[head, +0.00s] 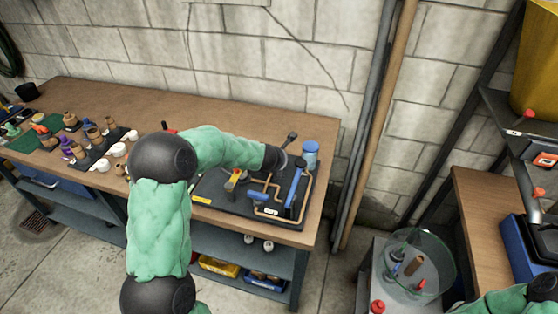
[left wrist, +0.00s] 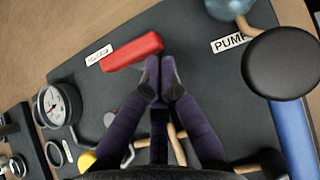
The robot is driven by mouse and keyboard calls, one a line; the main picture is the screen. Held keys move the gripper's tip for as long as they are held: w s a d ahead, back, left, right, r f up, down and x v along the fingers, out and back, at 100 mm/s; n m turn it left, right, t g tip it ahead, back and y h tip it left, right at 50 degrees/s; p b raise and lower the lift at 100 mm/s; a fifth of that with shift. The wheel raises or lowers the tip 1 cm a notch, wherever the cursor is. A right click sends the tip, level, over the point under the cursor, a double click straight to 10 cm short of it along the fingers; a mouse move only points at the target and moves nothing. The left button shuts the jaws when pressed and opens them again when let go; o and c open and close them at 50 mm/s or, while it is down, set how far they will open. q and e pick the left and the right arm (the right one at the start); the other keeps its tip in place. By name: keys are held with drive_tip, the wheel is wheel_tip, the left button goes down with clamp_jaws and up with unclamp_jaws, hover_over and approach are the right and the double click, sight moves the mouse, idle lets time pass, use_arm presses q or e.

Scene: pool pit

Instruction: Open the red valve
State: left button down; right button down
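The red valve handle (left wrist: 132,51) shows in the left wrist view as a red bar lying aslant over the dark board (left wrist: 200,75), with a white label (left wrist: 99,54) by its left end. My left gripper (left wrist: 159,72) has its purple fingers close together, tips side by side just below the handle's right end. Nothing shows between the tips; I cannot tell whether they touch the handle. In the head view my left arm reaches over the board (head: 225,203) and hides the red handle and the gripper. My right gripper is out of view.
On the board are a blue tank (head: 310,152), a blue cylinder (head: 295,185), copper pipes, a yellow handle (head: 232,178) and a blue handle (head: 258,196). A gauge (left wrist: 58,105) sits left. Several small items crowd the bench's left. A glass bowl (head: 420,262) stands at right.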

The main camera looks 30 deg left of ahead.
use_arm(q)
drive_tip(key=shift+w+d, duration=0.35)
drive_tip(key=shift+w, duration=0.1)
idle(0.5)
drive_tip(key=shift+w+d, duration=0.1)
drive_tip(key=shift+w, duration=0.1)
drive_tip(key=shift+w+d+n+y+p, duration=0.2)
drive_tip(key=shift+w+n+y+p, duration=0.15)
drive_tip(key=shift+n+y, duration=0.25)
drive_tip(key=shift+w, duration=0.15)
drive_tip(key=shift+w+p, duration=0.5)
drive_tip(key=shift+w, duration=0.15)
drive_tip(key=shift+s+a, duration=0.15)
drive_tip(key=shift+a, duration=0.05)
idle(1.2)
drive_tip(key=shift+s+a, duration=0.4)
drive_tip(key=shift+a, duration=0.05)
drive_tip(key=shift+r, duration=0.1)
